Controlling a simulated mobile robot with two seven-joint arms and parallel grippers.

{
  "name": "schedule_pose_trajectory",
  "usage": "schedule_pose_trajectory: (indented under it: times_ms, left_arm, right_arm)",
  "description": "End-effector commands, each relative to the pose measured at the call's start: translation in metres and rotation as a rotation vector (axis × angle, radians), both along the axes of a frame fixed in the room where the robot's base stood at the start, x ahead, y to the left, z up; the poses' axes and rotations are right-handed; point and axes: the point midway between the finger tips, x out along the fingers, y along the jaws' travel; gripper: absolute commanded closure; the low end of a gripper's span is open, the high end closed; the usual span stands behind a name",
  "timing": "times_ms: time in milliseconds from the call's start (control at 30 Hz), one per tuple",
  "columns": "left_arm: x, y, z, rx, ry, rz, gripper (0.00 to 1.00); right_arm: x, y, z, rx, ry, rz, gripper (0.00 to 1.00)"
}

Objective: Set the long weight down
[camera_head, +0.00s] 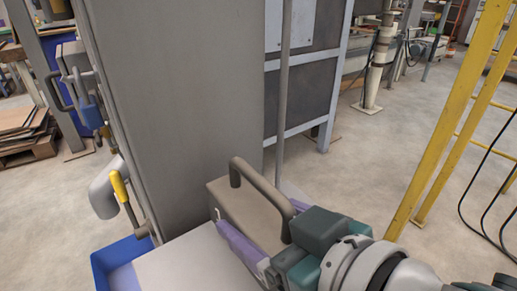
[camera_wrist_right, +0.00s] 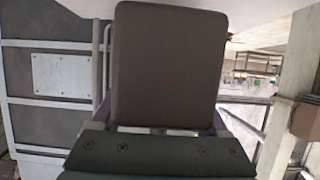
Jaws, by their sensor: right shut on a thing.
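The long weight (camera_head: 243,213) is a brown-grey block with a dark arched handle on top. My right gripper (camera_head: 250,240) is shut on it, with a purple finger along its near side; the far finger is mostly hidden behind the block. In the right wrist view the weight (camera_wrist_right: 170,65) fills the middle, between the fingers. In the head view it is just right of a tall grey column and beside a pale flat surface (camera_head: 190,262). I cannot tell whether its underside touches anything. My left gripper is not in view.
The tall grey column (camera_head: 185,110) stands close left of the weight. A blue bin (camera_head: 108,268) and a yellow-handled lever (camera_head: 119,187) are at the lower left. A thin upright pole (camera_head: 283,90) rises behind the weight. A yellow frame (camera_head: 445,125) stands right, with open floor before it.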

Motion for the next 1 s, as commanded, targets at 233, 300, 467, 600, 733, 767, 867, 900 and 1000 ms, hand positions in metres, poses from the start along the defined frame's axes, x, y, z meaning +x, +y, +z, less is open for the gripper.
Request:
schedule_pose_trajectory:
  times_ms: [233, 300, 467, 600, 733, 767, 867, 900, 1000]
  left_arm:
    - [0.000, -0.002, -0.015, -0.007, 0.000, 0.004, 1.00]
    - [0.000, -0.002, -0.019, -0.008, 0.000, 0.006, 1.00]
    - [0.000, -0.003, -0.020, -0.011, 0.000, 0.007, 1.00]
    - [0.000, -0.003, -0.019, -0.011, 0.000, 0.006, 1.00]
    - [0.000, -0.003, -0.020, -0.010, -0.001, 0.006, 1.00]
    - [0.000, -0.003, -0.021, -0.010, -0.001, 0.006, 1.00]
    - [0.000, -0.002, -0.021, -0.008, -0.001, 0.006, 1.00]
    - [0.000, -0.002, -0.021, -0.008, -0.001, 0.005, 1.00]
    - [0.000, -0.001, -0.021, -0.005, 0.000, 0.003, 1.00]
  right_arm:
    - [0.001, 0.001, -0.027, 0.006, -0.007, 0.001, 1.00]
    - [0.001, 0.001, -0.035, 0.006, -0.007, 0.001, 1.00]
    - [0.001, 0.002, -0.040, 0.007, -0.008, 0.002, 1.00]
    - [0.001, 0.002, -0.039, 0.007, -0.008, 0.002, 1.00]
    - [0.001, 0.002, -0.041, 0.007, -0.008, 0.002, 1.00]
    - [0.001, 0.001, -0.042, 0.007, -0.008, 0.002, 1.00]
    - [0.000, 0.000, -0.046, -0.001, 0.001, -0.001, 0.16]
    - [0.000, 0.000, -0.046, -0.001, 0.001, -0.001, 0.11]
    - [0.000, 0.000, -0.046, -0.001, 0.001, 0.000, 0.00]
